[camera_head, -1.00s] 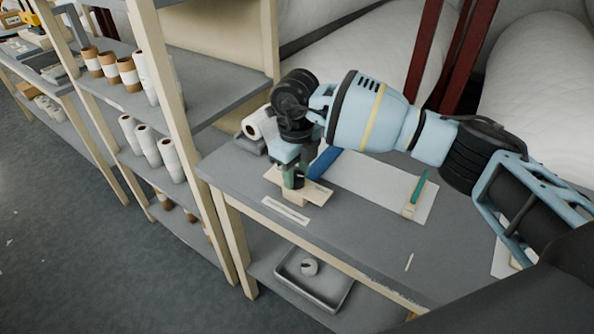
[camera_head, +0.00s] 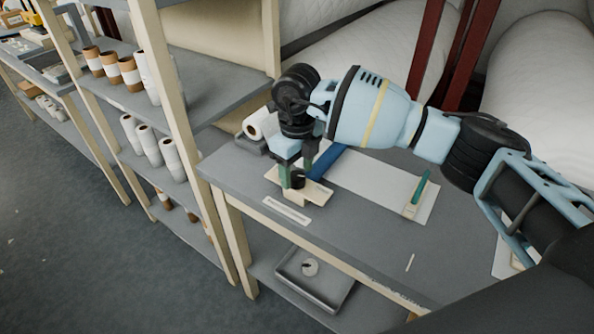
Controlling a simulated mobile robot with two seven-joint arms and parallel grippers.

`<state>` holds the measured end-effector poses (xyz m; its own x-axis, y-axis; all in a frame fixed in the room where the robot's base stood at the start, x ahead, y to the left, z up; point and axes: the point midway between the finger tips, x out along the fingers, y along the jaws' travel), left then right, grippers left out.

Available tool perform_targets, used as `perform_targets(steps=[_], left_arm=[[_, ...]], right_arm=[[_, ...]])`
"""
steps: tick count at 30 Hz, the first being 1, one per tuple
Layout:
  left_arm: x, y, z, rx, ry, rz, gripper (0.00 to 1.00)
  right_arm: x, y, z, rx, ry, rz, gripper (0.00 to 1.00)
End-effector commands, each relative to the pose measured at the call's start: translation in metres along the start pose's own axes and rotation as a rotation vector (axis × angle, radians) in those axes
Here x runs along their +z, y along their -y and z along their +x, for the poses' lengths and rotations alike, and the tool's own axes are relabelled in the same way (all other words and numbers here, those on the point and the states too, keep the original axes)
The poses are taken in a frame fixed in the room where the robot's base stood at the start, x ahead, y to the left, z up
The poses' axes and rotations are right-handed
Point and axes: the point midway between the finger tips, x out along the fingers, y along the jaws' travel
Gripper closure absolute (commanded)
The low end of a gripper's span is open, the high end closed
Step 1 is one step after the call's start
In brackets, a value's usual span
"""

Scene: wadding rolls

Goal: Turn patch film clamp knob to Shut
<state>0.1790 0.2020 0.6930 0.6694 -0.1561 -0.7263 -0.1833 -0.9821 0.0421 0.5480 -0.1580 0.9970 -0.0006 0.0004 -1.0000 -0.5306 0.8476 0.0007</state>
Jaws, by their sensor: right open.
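The patch film clamp, a cream block with a flat plate (camera_head: 318,194), stands near the front left of the grey table. Its dark round knob (camera_head: 298,181) shows on top of the plate. My right gripper (camera_head: 297,174) points down from above at the knob, its greenish fingers apart, one to the left of the knob and one behind it. I cannot tell whether the fingers touch the knob. A pale label strip (camera_head: 287,210) lies on the table in front of the clamp; its writing is too small to read. My left gripper is out of view.
A white sheet (camera_head: 375,182) with a blue bar (camera_head: 327,162) and a green-handled tool (camera_head: 419,190) lies right of the clamp. A white roll (camera_head: 260,124) is behind. A grey tray (camera_head: 314,280) sits on the lower shelf. Shelves with rolls stand left.

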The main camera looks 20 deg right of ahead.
Motion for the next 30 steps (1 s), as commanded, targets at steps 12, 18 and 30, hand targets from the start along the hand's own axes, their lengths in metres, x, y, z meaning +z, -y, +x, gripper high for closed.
perform_targets(steps=[12,18,30], left_arm=[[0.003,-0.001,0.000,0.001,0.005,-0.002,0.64],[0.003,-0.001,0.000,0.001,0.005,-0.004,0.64],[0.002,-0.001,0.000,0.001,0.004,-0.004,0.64]], right_arm=[[0.000,0.000,-0.061,-0.001,0.003,-0.001,0.42],[0.000,0.000,-0.069,-0.001,0.001,0.000,0.42],[0.000,0.000,-0.069,-0.001,0.001,0.000,0.42]])
